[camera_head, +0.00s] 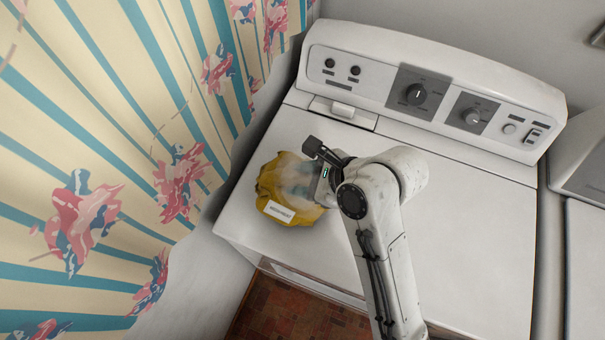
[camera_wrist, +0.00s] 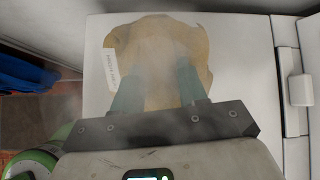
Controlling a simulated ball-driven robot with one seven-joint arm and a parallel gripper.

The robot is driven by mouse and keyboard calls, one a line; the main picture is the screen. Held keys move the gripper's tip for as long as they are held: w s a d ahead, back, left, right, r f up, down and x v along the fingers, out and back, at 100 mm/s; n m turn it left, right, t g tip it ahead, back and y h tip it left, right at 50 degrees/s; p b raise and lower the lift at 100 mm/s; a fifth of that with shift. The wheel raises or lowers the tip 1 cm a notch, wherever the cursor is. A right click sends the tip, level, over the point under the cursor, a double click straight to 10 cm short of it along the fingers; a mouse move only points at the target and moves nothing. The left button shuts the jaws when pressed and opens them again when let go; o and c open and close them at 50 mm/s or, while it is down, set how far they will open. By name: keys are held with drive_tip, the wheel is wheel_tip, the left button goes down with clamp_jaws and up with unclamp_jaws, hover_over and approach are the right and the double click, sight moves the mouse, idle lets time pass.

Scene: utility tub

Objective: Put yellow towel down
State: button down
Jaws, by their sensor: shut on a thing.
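The yellow towel (camera_head: 282,188) is a crumpled, rounded bundle with a white label, at the left part of the top of a white washing machine (camera_head: 460,240). The towel also shows in the wrist view (camera_wrist: 160,38), with its label at the left. My gripper (camera_head: 303,184) reaches it from the right in the head view, its fingers over the towel. In the wrist view my two teal fingers (camera_wrist: 158,82) look blurred against the towel and are shut on it. I cannot tell whether the towel rests on the washer top or hangs just above it.
The washer's control panel (camera_head: 430,92) with knobs rises along the back. A striped floral curtain (camera_head: 110,130) hangs at the left. The washer top right of my arm is clear. A second white appliance (camera_head: 588,240) stands at the right. Blue items (camera_wrist: 25,72) show at the wrist view's left.

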drive_tip(key=c, duration=0.6)
unclamp_jaws()
drive_tip(key=v, duration=1.2)
drive_tip(key=shift+r+b, duration=0.1)
drive_tip(key=shift+b, duration=0.2)
